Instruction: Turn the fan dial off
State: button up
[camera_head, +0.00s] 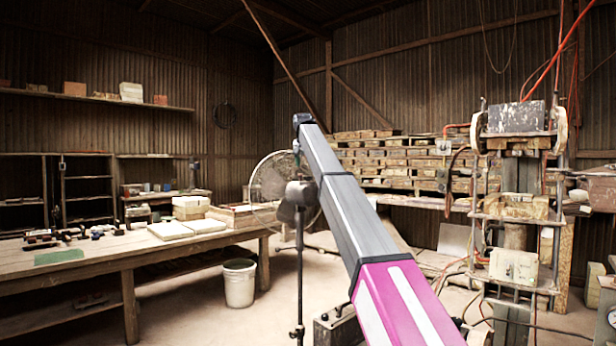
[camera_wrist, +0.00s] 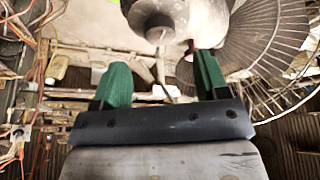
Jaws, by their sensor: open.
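The fan (camera_head: 268,182) is a pedestal fan with a round wire cage, standing behind my arm in the head view. In the wrist view the cage (camera_wrist: 262,50) fills the upper right and the grey motor housing (camera_wrist: 158,10) is at the top. A small pale knob-like part (camera_wrist: 156,35) juts from the housing; I cannot tell surely that it is the dial. My gripper (camera_wrist: 160,64) is open, its green fingers apart, with this part just beyond and between them. Nothing is held.
A wooden workbench (camera_head: 100,262) with pale tiles (camera_head: 172,230) stands left of the fan. A white bucket (camera_head: 239,283) is on the floor beside it. The tile press (camera_head: 515,205) stands at right with hanging cables. Stacked pallets (camera_head: 400,160) line the back wall.

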aim_at(308, 179)
jog(key=x, duration=0.6)
jog(key=shift+f, duration=0.15)
jog(key=c, duration=0.9)
